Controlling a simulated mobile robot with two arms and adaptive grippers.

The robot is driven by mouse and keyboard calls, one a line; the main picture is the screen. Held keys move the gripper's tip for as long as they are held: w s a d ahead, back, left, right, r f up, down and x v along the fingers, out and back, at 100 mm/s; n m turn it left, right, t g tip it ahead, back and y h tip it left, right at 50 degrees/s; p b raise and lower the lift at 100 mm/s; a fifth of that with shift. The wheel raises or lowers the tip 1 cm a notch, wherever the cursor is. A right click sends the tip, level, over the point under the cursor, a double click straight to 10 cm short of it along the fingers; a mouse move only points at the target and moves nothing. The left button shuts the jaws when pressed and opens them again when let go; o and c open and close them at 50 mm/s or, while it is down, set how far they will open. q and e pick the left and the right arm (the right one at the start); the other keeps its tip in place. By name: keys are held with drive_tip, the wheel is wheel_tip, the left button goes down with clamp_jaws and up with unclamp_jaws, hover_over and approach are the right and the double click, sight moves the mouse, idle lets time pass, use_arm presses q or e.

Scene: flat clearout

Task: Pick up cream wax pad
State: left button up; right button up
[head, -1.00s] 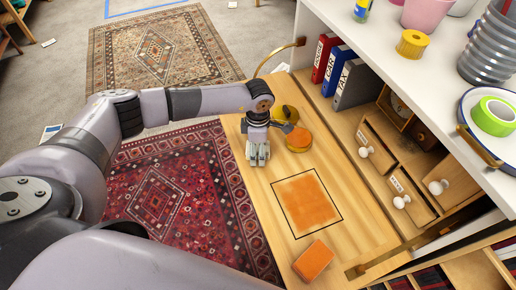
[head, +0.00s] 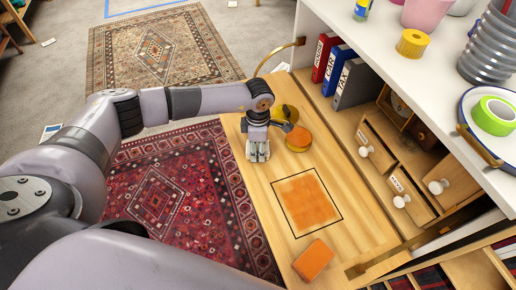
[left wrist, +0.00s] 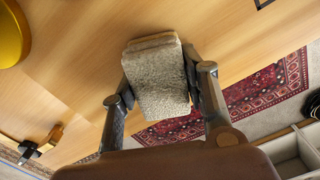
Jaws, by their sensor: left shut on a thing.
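My left gripper (head: 258,153) points down over the left edge of the wooden board (head: 255,185). In the left wrist view my left gripper (left wrist: 160,88) is shut on the cream wax pad (left wrist: 163,85), a greyish-cream, rough-faced block with a tan layer at its far end. One finger lies along each side of the pad. In the head view the fingers mostly hide the pad, and I cannot tell whether it touches the board. My right gripper is not in view.
A yellow round tin (head: 289,112) and an orange round piece (head: 298,139) stand just beyond the gripper. An orange square in a black outline (head: 307,202) and an orange block (head: 314,260) lie nearer. Small drawers (head: 410,198) line the right; a red rug (head: 165,195) lies left.

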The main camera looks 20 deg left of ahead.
sight(258, 145)
use_arm(q)
drive_tip(key=shift+r, duration=0.1)
wheel_tip(258, 145, up, 20)
drive_tip(key=b, duration=0.3)
drive_tip(key=o, duration=0.7)
drive_tip(key=shift+c, duration=0.2)
drive_tip(key=c, duration=0.4)
